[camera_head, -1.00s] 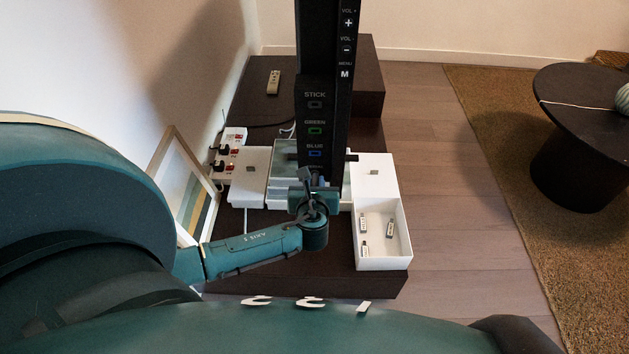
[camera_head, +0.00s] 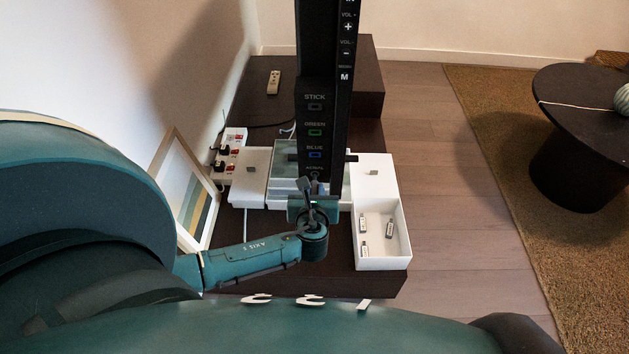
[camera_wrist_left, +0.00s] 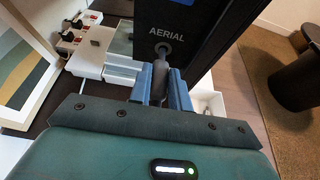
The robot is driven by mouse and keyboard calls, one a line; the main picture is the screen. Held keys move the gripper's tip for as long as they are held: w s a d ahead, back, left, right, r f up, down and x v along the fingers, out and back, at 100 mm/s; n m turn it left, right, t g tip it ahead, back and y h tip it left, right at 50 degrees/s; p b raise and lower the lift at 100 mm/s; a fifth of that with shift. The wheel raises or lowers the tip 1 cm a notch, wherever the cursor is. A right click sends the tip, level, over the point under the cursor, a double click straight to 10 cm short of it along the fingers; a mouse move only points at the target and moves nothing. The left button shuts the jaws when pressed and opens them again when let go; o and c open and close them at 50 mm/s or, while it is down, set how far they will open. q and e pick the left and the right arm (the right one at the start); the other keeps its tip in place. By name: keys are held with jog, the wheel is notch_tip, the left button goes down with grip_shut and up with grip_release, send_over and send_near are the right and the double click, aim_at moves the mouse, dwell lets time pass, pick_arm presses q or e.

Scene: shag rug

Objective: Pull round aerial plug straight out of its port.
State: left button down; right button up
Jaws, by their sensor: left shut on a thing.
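The round aerial plug (camera_wrist_left: 159,78) is a grey cylinder between the two blue fingers of my left gripper (camera_wrist_left: 163,92). The gripper is shut on it. The plug points at the round port (camera_wrist_left: 163,47) under the AERIAL label on the black panel (camera_wrist_left: 185,20). Its tip overlaps the lower part of the port ring, so I cannot tell whether it is still inside. In the head view my left gripper (camera_head: 314,203) is just below the panel's lower end (camera_head: 316,130), with the AERIAL label showing above it. My right gripper is not in view.
A white open box (camera_head: 384,262) with several small sticks stands right of the gripper. A power strip (camera_head: 224,162), a white box (camera_head: 250,172) and a leaning picture frame (camera_head: 172,165) are on the left. A remote (camera_head: 273,82) lies at the back of the dark cabinet (camera_head: 330,278).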

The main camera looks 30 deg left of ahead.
pick_arm(q)
jog(key=shift+s+d+p, duration=0.3)
jog(key=shift+s+d, duration=0.1)
jog(key=shift+s, duration=0.2)
jog(key=shift+s+d+p, duration=0.3)
jog(key=shift+s+d, duration=0.05)
jog(key=shift+s, duration=0.25)
jog(key=shift+s+d+f, duration=0.1)
jog(key=shift+s+d, duration=0.05)
jog(key=shift+s, duration=0.1)
jog(key=s+d+p, duration=0.1)
jog(key=s+d, duration=0.1)
jog(key=s, duration=0.1)
jog(key=shift+s+f+p, duration=0.1)
jog(key=shift+f+p, duration=0.1)
jog(key=shift+p, duration=0.15)
dwell(0.4)
